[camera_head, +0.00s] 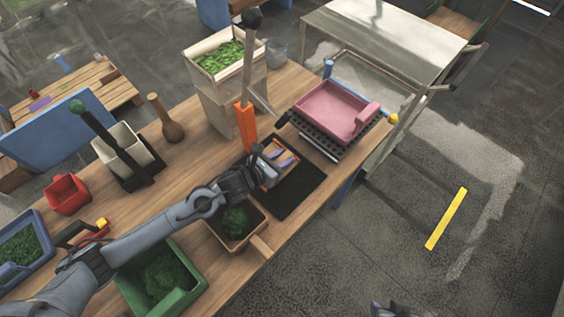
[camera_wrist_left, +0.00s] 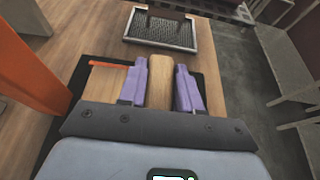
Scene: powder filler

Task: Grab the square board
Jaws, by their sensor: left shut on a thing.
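My left gripper (camera_head: 285,160) is over the black mat (camera_head: 300,190) near the table's right end.
A pink tray (camera_head: 335,110) on a black rack stands right of the mat. An orange post (camera_head: 246,127) is close behind the gripper. A wooden box with greens (camera_head: 232,230) sits just in front. A green bin (camera_head: 165,280) is at the front left.

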